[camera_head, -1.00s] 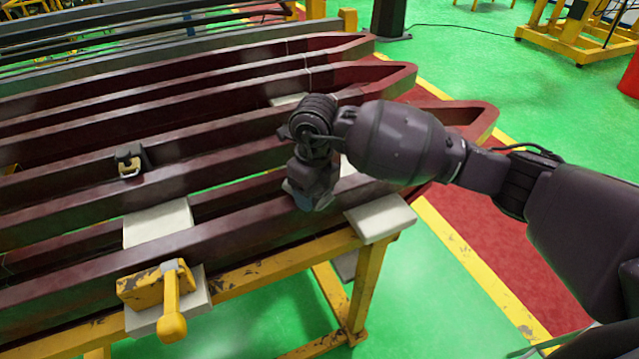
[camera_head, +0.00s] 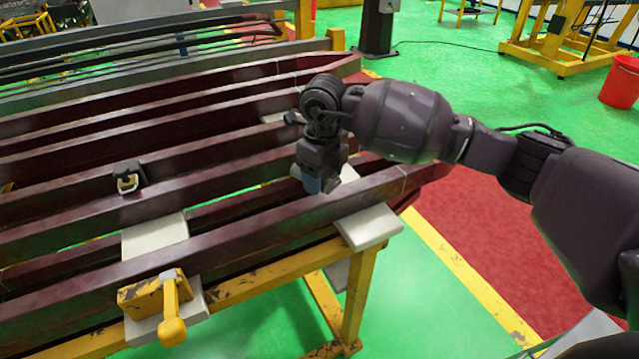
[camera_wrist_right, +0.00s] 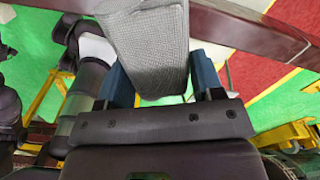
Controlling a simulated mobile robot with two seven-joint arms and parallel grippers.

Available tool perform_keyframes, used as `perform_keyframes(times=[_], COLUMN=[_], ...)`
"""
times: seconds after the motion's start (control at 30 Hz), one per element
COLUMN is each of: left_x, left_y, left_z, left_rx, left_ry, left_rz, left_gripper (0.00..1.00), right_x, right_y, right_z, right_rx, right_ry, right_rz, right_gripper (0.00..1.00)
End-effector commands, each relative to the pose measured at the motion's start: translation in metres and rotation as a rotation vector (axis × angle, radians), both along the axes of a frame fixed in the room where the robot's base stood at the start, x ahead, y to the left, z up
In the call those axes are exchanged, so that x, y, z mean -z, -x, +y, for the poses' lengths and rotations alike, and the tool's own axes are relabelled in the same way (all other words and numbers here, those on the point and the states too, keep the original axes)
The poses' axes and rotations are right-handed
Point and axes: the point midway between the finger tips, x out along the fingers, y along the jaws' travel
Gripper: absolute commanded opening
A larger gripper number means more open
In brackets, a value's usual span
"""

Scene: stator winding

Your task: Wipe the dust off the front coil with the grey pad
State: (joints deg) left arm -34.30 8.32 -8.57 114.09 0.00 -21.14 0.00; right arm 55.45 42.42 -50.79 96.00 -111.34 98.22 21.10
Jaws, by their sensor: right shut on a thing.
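The front coil (camera_head: 240,220) is a long dark-red bar along the near side of the rack in the head view. It also shows in the right wrist view (camera_wrist_right: 222,22). My right gripper (camera_head: 316,186) points down over the right part of this coil. In the right wrist view its blue fingers (camera_wrist_right: 160,85) are shut on the grey pad (camera_wrist_right: 150,45), a woven grey block whose far end meets the coil's bar. I cannot tell whether it presses on the surface. Dust cannot be made out. My left gripper is not in view.
More dark-red coils lie behind, on a yellow frame (camera_head: 352,300). White blocks (camera_head: 370,226) support the coils. A yellow clamp (camera_head: 160,300) sits at the front left, and a small black device (camera_head: 128,177) is on a coil behind. A red bucket (camera_head: 622,82) stands far right.

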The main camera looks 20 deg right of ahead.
Motion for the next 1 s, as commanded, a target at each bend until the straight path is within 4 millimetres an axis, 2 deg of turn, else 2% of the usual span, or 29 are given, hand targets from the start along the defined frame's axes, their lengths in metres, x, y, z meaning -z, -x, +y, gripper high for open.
perform_keyframes(times=[0.1,0.23,0.83,1.0], left_x=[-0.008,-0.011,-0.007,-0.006], left_y=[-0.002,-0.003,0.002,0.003], left_z=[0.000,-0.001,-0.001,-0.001], left_rx=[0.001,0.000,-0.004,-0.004], left_ry=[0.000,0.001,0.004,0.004], left_rz=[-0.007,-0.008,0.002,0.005], left_gripper=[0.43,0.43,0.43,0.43], right_x=[-0.014,-0.019,-0.019,-0.017], right_y=[-0.003,-0.005,-0.004,0.000], right_z=[-0.004,-0.006,-0.007,-0.009], right_rx=[0.002,0.003,-0.006,-0.126], right_ry=[0.000,0.000,0.000,0.001], right_rz=[-0.002,-0.001,0.000,-0.002], right_gripper=[0.35,0.35,0.35,0.35])
